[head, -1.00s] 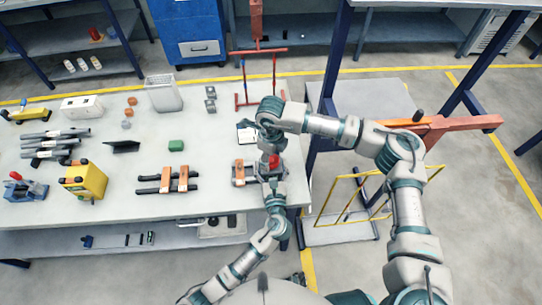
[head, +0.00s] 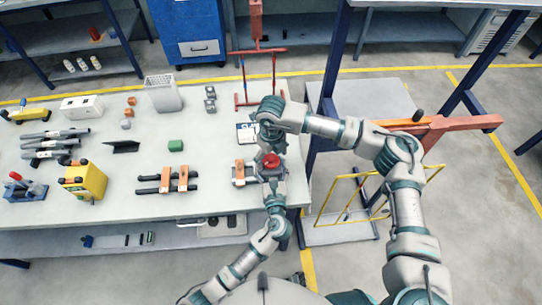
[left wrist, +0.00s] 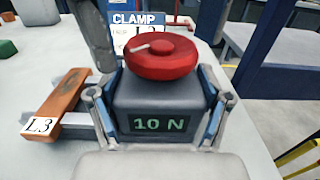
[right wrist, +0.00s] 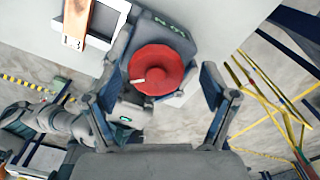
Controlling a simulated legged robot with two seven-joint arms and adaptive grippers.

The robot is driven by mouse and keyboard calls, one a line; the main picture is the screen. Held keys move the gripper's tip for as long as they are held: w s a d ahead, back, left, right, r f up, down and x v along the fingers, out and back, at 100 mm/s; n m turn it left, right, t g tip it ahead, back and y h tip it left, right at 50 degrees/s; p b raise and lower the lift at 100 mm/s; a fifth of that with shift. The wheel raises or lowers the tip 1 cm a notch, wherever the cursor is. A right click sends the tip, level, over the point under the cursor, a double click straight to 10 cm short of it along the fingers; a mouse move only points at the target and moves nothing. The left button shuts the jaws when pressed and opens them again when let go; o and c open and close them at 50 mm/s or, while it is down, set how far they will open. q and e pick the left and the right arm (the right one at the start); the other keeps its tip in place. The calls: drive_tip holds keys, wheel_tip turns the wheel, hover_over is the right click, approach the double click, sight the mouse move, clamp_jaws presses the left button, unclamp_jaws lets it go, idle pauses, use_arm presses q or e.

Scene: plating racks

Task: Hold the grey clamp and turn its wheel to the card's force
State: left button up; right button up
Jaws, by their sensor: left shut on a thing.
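The grey clamp (left wrist: 160,100) has a display reading 10 N and a red wheel (left wrist: 160,56) with a pale pointer mark on top. My left gripper (left wrist: 161,112) is shut on the clamp's body, a finger at each side. In the head view the red wheel (head: 270,160) sits near the table's right edge. My right gripper (right wrist: 158,92) is open, its fingers apart on either side of the wheel in the right wrist view. A card (left wrist: 150,25) headed CLAMP and marked L3 stands behind the wheel, which hides its lower part.
An orange-and-grey piece (left wrist: 60,100) tagged L3 lies just left of the clamp. A red stand (head: 260,98) is behind.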

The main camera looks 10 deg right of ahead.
sight(271, 159)
wheel_tip(271, 159, up, 12)
idle(0.6)
idle(0.5)
wheel_tip(271, 159, down, 12)
drive_tip(key=m, duration=0.2)
drive_tip(key=shift+a+m, duration=0.1)
drive_tip(key=shift+m, duration=0.3)
drive_tip(key=c, duration=1.2)
